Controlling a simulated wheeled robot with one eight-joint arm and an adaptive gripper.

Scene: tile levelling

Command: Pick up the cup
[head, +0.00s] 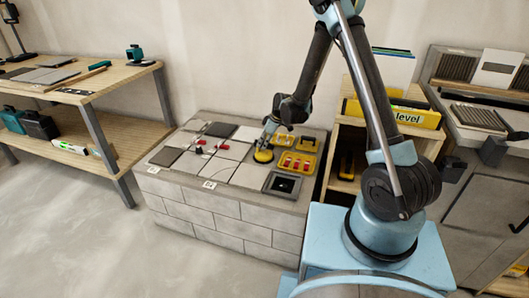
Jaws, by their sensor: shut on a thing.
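The cup appears to be the round yellow and dark piece (263,156) on the grey tiled top of the block bench (205,189). My gripper (266,144) points down right over it and is shut on its upper part. The fingertips are small in this view and partly merge with the cup. I cannot tell whether the cup's underside touches the tile below it.
Yellow trays (297,164) with red pieces lie just right of the cup. A dark square frame (283,185) is in front. Small red and white pieces stand on tiles to the left. A wooden shelf with a yellow level box (403,114) stands to the right.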

